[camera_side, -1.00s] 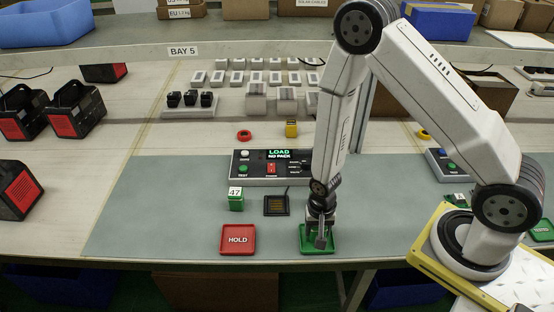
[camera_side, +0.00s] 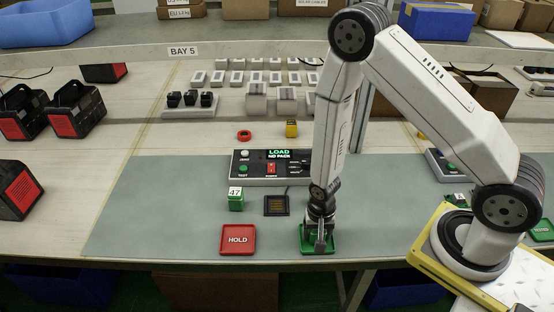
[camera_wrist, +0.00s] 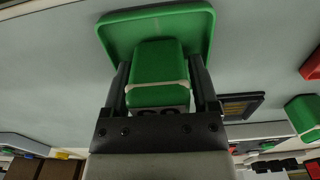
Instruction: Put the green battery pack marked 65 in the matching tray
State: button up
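A green battery pack (camera_wrist: 158,65) with a pale band sits between the two fingers of my gripper (camera_wrist: 160,75) in the wrist view. Its number label is mostly cut off by my gripper's body, so I cannot read it surely. The fingers lie close along both its sides, and my gripper looks shut on it. The green tray (camera_wrist: 200,22) is directly beyond the pack. In the side view, my gripper (camera_side: 320,241) points down over the green tray (camera_side: 304,249), low at its middle. Whether the pack touches the tray floor is hidden.
A red HOLD tray (camera_side: 238,240) lies to the left. Behind it stand a green pack marked 47 (camera_side: 236,201) and a dark contact pad (camera_side: 276,206). A tester (camera_side: 268,166) reads LOAD, NO PACK. The grey mat left of the HOLD tray is clear.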

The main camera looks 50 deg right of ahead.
jog(key=shift+r, duration=0.15)
jog(key=shift+r, duration=6)
jog(key=shift+r, duration=0.1)
jog(key=shift+r, duration=0.3)
notch_tip(320, 180, up, 10)
jog(key=s+d+n+t, duration=0.1)
jog(key=d+n+t, duration=0.1)
jog(key=n, duration=0.7)
jog(key=shift+s+d+r+t, duration=0.2)
jog(key=shift+s+t, duration=0.05)
jog(key=shift+t, duration=0.05)
